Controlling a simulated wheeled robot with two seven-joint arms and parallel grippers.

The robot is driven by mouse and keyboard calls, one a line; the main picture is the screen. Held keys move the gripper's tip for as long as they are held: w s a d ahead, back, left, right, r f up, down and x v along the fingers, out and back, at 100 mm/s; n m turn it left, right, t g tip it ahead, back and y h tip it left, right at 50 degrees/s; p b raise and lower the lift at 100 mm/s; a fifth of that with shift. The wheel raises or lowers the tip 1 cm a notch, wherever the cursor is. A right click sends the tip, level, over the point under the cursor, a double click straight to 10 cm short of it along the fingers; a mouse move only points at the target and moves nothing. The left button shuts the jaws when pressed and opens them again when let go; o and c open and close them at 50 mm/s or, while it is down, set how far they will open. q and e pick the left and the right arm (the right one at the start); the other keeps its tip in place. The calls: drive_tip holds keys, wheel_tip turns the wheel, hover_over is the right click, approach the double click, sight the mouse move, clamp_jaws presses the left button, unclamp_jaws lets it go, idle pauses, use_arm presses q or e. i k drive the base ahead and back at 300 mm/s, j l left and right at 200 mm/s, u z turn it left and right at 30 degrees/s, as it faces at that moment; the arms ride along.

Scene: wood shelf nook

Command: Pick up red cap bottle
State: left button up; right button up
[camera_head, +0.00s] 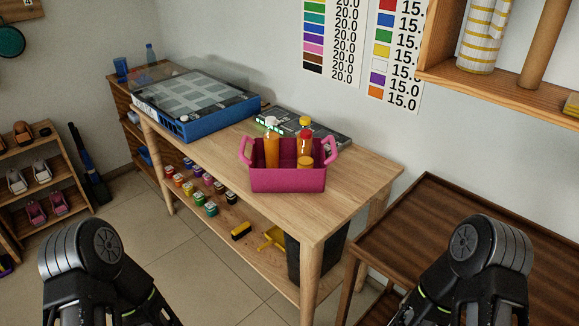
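A pink basket (288,181) with two handles stands on the light wood table. Inside it, on the right, a bottle (304,147) with an orange body shows red at its upper part. A yellow cap (305,121) shows right above the red; I cannot tell whether it belongs to this bottle or to another behind. An orange bottle (271,150) with a white cap stands on the left in the basket. A low yellow-topped container (305,163) is in front of the red part. My two arms show at the bottom corners, away from the basket; neither gripper's fingers are in view.
The table (350,185) is clear right of the basket. A dark wood table (440,240) stands at right, under a wall shelf (450,78).

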sight(306, 150)
drive_tip(key=i+j+u, duration=0.3)
drive_tip(key=i+j, duration=0.45)
drive_tip(key=j, duration=0.1)
